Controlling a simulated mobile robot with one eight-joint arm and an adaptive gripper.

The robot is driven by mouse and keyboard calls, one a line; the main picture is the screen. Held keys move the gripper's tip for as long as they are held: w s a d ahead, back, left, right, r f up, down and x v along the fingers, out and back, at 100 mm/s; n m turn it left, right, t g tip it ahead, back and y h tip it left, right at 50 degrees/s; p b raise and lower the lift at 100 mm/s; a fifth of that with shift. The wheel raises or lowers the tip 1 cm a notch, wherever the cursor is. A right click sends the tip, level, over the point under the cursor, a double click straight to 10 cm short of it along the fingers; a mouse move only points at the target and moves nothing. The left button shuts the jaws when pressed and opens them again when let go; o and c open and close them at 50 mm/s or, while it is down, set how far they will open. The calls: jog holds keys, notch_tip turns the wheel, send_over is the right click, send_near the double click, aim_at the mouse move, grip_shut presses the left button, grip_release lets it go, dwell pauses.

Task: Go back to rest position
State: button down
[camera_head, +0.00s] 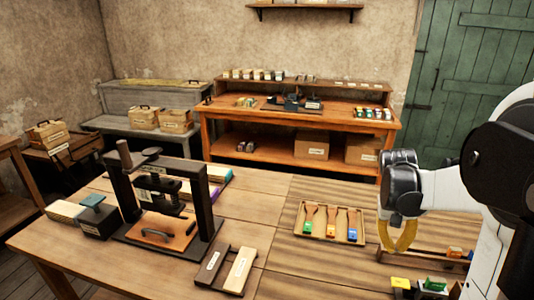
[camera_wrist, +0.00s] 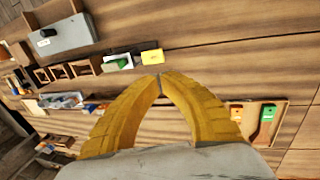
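My gripper (camera_head: 397,246) hangs over the right part of the wooden table (camera_head: 262,205), with its yellow fingers pointing down. In the wrist view the two fingertips (camera_wrist: 159,80) meet, with nothing seen between them. The black handwheel press (camera_head: 160,205) stands at the left of the table, well apart from my gripper. A tray of brushes (camera_head: 330,222) with orange, green and blue parts lies to the left of my gripper; part of it shows in the wrist view (camera_wrist: 282,128).
Yellow and green blocks (camera_head: 434,285) lie at the front right, partly near my arm. A wooden rack (camera_head: 237,270) lies before the press, and a dark stamp-like block (camera_head: 98,220) stands left of it. A workbench (camera_head: 300,118) stands behind. The table's middle is clear.

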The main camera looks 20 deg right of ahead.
jog(key=s+a+r+n+t, duration=0.1)
jog(key=a+n+t, duration=0.1)
jog(key=a, duration=0.8)
jog(key=s+a+r+n+t+y+b, duration=0.1)
jog(key=s+a+r+n+t, duration=0.1)
jog(key=a, duration=0.7)
jog(key=s+a+r+n+t+y+b, duration=0.1)
jog(key=a+t, duration=0.3)
jog(key=a, duration=0.6)
jog(key=shift+s+a+r+n+t, duration=0.35)
jog(key=shift+r+n, duration=0.25)
jog(key=shift+r, duration=0.15)
jog(key=w+d+r+m+g+h+p, duration=0.1)
jog(key=w+d+m+g+p, duration=0.15)
jog(key=d, duration=0.65)
jog(key=w+d+r+m+g+p, duration=0.1)
jog(key=w+d+g+p, duration=0.15)
jog(key=d, duration=0.55)
jog(key=s+d+f+m+g+p, duration=0.1)
jog(key=d+f, duration=0.1)
jog(key=d, duration=0.6)
jog(key=s+d+f+m+g+y+p, duration=0.1)
jog(key=d+f+p, duration=0.1)
jog(key=d, duration=0.6)
jog(key=shift+s+d+f+m, duration=0.35)
jog(key=shift+f, duration=0.3)
